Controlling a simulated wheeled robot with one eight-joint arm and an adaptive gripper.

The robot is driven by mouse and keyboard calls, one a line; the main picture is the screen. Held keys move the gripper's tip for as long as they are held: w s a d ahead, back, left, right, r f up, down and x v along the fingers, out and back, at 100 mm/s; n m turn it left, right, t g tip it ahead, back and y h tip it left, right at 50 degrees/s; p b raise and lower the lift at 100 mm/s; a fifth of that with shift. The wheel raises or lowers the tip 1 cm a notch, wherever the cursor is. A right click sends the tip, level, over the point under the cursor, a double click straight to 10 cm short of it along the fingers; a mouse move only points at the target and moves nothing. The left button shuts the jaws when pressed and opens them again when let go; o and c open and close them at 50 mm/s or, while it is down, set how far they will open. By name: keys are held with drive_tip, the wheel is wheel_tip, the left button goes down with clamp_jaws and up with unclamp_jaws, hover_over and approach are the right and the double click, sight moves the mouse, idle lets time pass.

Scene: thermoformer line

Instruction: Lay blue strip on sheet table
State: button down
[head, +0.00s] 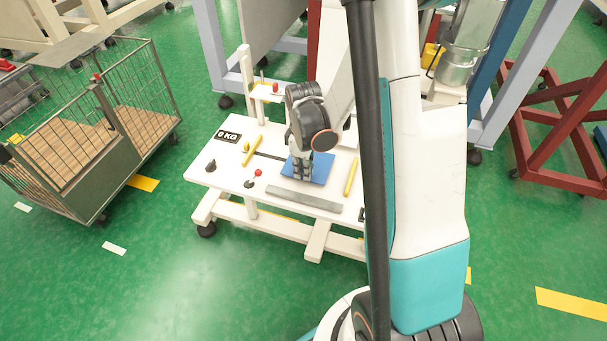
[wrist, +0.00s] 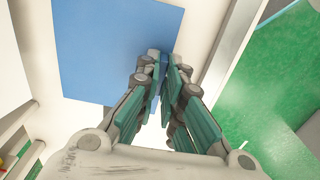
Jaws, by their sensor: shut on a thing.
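The blue strip (head: 318,168) is a flat blue sheet over the white sheet table (head: 228,178). In the wrist view the blue strip (wrist: 105,50) fills the upper left, and the table's white top (wrist: 215,30) shows beside it. My gripper (head: 301,176) points down at the strip. In the wrist view my gripper (wrist: 160,56) has its fingertips together on the strip's edge near the lower right corner. The strip looks flat and level. I cannot tell whether it touches the table top. My gripper hides part of the strip in both views.
The table carries two yellow bars (head: 351,177), a grey bar (head: 304,199) along the front, a "0 KG" display (head: 228,136), a black knob (head: 211,165) and a red-tipped lever (head: 257,173). A wire cart (head: 85,165) stands left, a red frame (head: 560,130) right.

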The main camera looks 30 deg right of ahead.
drive_tip(key=shift+f, duration=0.55)
drive_tip(key=shift+f, duration=0.15)
drive_tip(key=c, duration=1.7)
unclamp_jaws()
wheel_tip(320, 180, up, 12)
drive_tip(key=p, duration=0.4)
drive_tip(key=shift+r, duration=0.2)
